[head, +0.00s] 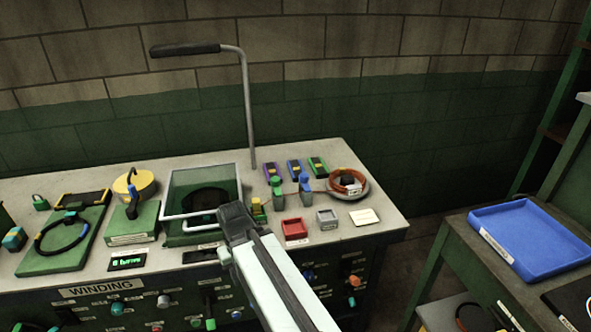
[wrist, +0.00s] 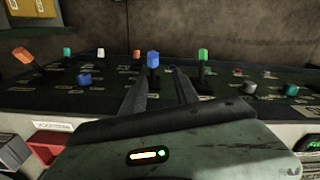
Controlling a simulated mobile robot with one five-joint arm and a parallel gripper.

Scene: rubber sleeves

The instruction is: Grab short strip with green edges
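A short dark strip with green edges (head: 317,166) lies flat at the back of the bench, at the right end of a row with a blue-edged strip (head: 294,169) and a purple-edged strip (head: 271,171). It does not show in the wrist view. My gripper (wrist: 160,78) has its two dark fingers apart with nothing held between them. In the head view my arm reaches in from the bottom, its dark end in front of the glass-sided box, left of and nearer than the strips. The fingertips are hard to make out there.
A tall crank handle (head: 246,105) rises behind the glass-sided box (head: 175,190). Blue and green upright tools (head: 305,183), a coil in a dish (head: 349,184), a red bin (head: 294,229) and a grey bin (head: 327,219) crowd the strips' near side. A blue tray (head: 530,238) stands right.

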